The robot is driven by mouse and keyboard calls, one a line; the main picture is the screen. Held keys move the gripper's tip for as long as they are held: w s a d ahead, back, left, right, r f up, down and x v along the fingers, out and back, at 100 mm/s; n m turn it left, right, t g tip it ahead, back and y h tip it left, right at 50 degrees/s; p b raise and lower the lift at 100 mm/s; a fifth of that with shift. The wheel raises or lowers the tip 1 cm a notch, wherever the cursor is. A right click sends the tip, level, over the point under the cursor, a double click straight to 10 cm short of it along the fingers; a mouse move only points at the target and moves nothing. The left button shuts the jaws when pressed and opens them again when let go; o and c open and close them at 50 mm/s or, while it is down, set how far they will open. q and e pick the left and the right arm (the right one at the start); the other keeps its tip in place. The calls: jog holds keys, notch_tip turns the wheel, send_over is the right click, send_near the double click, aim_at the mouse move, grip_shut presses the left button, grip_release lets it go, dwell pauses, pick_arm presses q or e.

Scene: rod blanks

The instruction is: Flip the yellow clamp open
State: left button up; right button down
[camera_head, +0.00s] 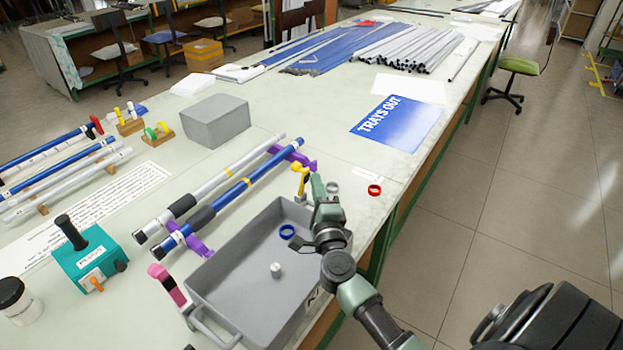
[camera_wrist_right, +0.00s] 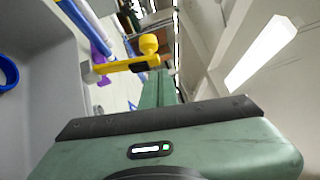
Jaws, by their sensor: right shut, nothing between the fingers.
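The yellow clamp (camera_head: 301,181) stands at the far rim of the grey tray (camera_head: 213,266), close to the left of my right gripper (camera_head: 317,178). A pink clamp (camera_head: 168,284) is at the tray's left end. My left gripper is out of view.
In the tray lie a blue ring (camera_head: 287,231) and a small white piece (camera_head: 276,270). A grey ring (camera_head: 332,187) and a red ring (camera_head: 374,190) lie beyond it. Two rods (camera_head: 232,197) rest on purple supports left of the tray. A grey box (camera_head: 215,121) stands further back.

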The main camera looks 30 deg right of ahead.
aim_at(295, 170)
jog(key=shift+w+a+r, duration=0.2)
jog(key=shift+w+a, duration=0.15)
jog(key=shift+w, duration=0.35)
jog(key=p, duration=0.3)
jog(key=w+r+n+p, duration=0.1)
jog(key=p, duration=0.2)
jog(key=shift+w+a+r+g, duration=0.1)
jog(key=shift+a+r+g, duration=0.15)
jog(key=shift+g, duration=0.15)
jog(key=w+p, duration=0.1)
jog(key=w+a, duration=0.1)
jog(key=w, duration=0.1)
jog(key=shift+w+a+p, duration=0.15)
jog(key=shift+w+p, duration=0.05)
jog(key=shift+p, duration=0.15)
jog(key=shift+r, duration=0.15)
